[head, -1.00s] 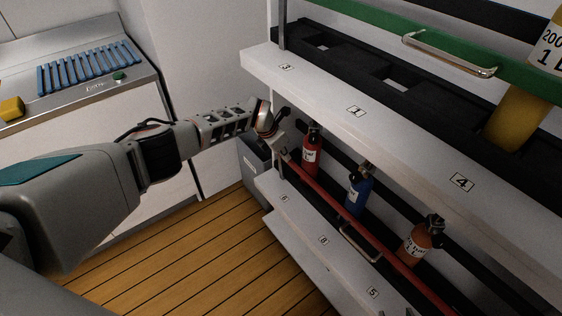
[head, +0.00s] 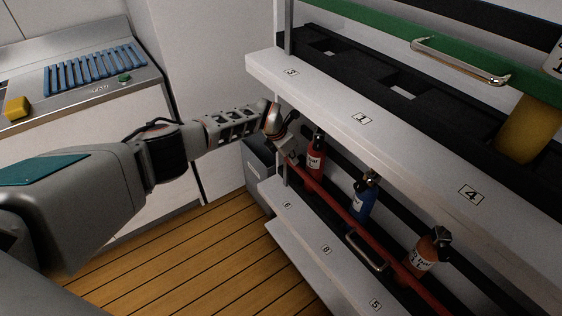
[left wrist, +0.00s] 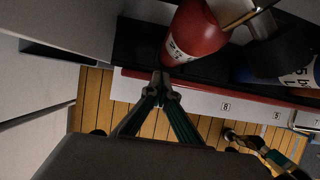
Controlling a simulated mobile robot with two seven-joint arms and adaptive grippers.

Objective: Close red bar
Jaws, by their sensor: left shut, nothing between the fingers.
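The red bar (head: 326,194) runs lengthwise along the lower shelf, in front of the bottles, with a metal handle (head: 365,252) near its middle. It also shows as a red strip in the left wrist view (left wrist: 215,89). My left gripper (head: 286,150) is at the bar's far end, below the upper shelf's corner. In the left wrist view, its fingertips (left wrist: 161,84) are together and empty, close to the bar's end; contact is unclear. What looks like my right gripper (left wrist: 262,152) shows partly at lower right in that view; its fingers are unclear.
Red (head: 316,158), blue (head: 363,200) and orange (head: 427,255) bottles stand behind the bar. The white upper shelf (head: 400,150) overhangs them. A green bar (head: 390,35) crosses above. A grey bin (head: 256,165) is beside the gripper. The wooden floor (head: 190,260) is clear.

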